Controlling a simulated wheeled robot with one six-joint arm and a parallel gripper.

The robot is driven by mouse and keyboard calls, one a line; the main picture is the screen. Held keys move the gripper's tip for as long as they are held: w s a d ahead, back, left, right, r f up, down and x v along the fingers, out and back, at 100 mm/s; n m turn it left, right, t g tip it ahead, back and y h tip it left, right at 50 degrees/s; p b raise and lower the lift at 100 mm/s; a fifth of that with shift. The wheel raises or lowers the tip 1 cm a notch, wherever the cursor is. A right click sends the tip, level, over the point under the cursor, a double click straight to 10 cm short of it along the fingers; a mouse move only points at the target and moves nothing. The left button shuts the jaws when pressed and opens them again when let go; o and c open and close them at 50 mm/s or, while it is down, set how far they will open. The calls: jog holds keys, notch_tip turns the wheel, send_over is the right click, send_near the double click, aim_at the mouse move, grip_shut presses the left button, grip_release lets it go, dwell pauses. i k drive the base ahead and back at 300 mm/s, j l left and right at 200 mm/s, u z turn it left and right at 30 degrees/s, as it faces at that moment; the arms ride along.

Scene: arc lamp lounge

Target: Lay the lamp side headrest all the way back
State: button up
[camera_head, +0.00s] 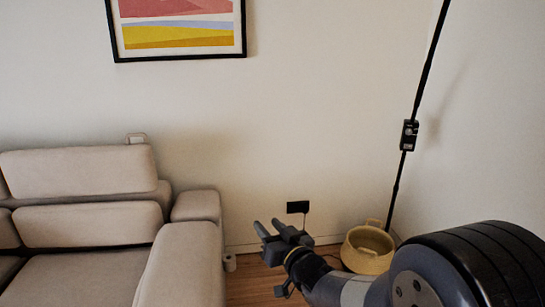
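The headrest (78,171) on the lamp side of the beige sofa stands upright above the backrest cushion (88,223), at the left. Part of another headrest shows at the left edge. The arc lamp's black pole (424,80) rises at the right with a small control box (409,135) on it. My gripper (269,229) is in front of the wall, right of the sofa's armrest and well apart from the headrest. Its two fingers are spread with a gap between them, and nothing shows between them.
The sofa armrest (185,262) lies between my gripper and the headrest. A yellow basket (367,249) stands on the floor by the lamp pole. A black wall outlet (298,207) with a cord is behind my gripper. A framed picture (180,53) hangs above.

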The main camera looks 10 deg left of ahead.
aim_at(97, 169)
jog(key=i+u, duration=0.25)
jog(key=i, duration=0.6)
jog(key=i+l+u, duration=0.2)
jog(key=i, duration=0.65)
jog(key=i+u, duration=0.45)
jog(key=i, duration=0.15)
jog(key=i+l+u, duration=0.3)
jog(key=i+u, duration=0.2)
jog(key=i+l+u, duration=0.9)
jog(key=i+l, duration=0.15)
jog(key=l, duration=0.2)
